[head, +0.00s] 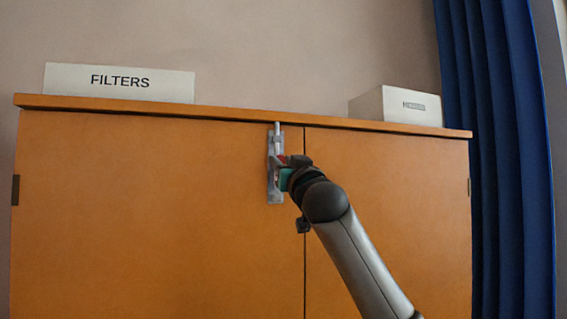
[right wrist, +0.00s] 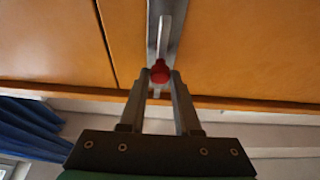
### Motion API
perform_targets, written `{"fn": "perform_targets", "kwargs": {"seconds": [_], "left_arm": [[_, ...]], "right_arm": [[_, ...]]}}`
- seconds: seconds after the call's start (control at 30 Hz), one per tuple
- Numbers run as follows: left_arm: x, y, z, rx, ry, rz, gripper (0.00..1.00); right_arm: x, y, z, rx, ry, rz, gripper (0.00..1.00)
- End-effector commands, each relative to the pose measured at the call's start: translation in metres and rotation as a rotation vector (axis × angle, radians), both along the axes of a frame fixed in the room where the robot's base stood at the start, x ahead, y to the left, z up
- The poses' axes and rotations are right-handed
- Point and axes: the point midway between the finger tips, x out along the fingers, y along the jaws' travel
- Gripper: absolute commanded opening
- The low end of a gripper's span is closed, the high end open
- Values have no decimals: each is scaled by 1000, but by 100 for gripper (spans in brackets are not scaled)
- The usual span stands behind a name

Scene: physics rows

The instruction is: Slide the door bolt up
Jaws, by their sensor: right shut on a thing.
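The door bolt is a grey metal rod on a narrow plate (head: 273,190), mounted upright on the left cabinet door beside the seam. The rod (head: 277,136) sticks up above the plate, its upper end in front of the cabinet's top edge. A red knob (right wrist: 160,71) on the bolt sits between the two fingertips of my right gripper (right wrist: 158,80) in the right wrist view. My right gripper (head: 284,166) is shut on this knob and hides part of the plate in the head view. My left gripper is not in view.
The wooden cabinet (head: 150,210) has two closed doors. A FILTERS box (head: 120,95) and another white box (head: 400,106) stand on top. A blue curtain (head: 500,150) hangs at the right.

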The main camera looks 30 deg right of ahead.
Motion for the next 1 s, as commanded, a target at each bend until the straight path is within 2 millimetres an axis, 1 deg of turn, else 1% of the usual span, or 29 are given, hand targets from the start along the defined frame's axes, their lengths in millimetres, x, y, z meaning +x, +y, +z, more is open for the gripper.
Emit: {"fn": "perform_targets", "kwargs": {"seconds": [0.03,0.2,0.3,0.53,0.67,0.77,1.0], "left_arm": [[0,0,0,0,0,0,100],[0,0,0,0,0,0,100],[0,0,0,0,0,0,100],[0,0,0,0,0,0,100],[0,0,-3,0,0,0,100],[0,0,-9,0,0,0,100],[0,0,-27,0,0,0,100]], "right_arm": [[-4,-1,7,-3,-19,-1,32],[-3,0,6,-3,-16,0,51],[-2,0,5,-2,-14,0,61],[-2,0,4,-2,-11,0,61],[-6,1,1,-2,-11,1,61],[-15,3,-4,-3,-12,1,61],[-49,12,-20,-5,-12,1,61]]}}
